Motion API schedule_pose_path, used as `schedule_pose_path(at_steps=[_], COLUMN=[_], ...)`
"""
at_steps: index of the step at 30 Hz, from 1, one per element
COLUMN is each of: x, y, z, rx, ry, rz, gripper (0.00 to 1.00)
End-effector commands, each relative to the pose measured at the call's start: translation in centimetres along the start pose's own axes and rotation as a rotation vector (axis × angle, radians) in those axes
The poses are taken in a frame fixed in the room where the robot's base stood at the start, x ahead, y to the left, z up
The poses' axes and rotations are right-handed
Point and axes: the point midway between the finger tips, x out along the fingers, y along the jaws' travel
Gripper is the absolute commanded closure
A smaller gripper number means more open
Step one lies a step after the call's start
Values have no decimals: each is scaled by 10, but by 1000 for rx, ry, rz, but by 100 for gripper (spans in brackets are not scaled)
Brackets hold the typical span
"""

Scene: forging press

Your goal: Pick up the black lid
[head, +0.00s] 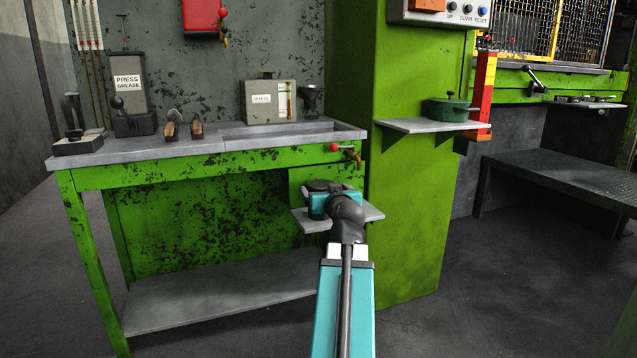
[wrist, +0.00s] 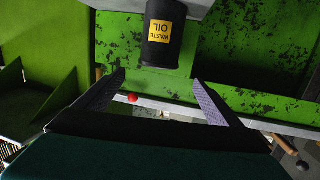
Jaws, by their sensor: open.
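A black can labelled WASTE OIL (wrist: 163,28) shows upside down in the wrist view, on a small grey shelf (head: 370,214). Its dark top end, the black lid (wrist: 158,66), is at the lower end in that picture; the seam between lid and can is hard to make out. My gripper (wrist: 159,80) is open and empty, its two fingers spread to either side of the can's top end, apart from it. In the head view my gripper (head: 333,188) is over the small shelf, and my arm hides most of the can.
A green workbench (head: 200,150) stands left, with a red-knobbed valve (head: 335,147) at its right end near my gripper.

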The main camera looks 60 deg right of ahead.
Motion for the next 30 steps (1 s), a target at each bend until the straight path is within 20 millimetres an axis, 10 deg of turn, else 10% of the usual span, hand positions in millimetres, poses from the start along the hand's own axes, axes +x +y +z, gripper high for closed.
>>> schedule_pose_path(at_steps=[30], x=[15], y=[-2], z=[-5], rx=[-1], ry=[4], rz=[-12], gripper=[12])
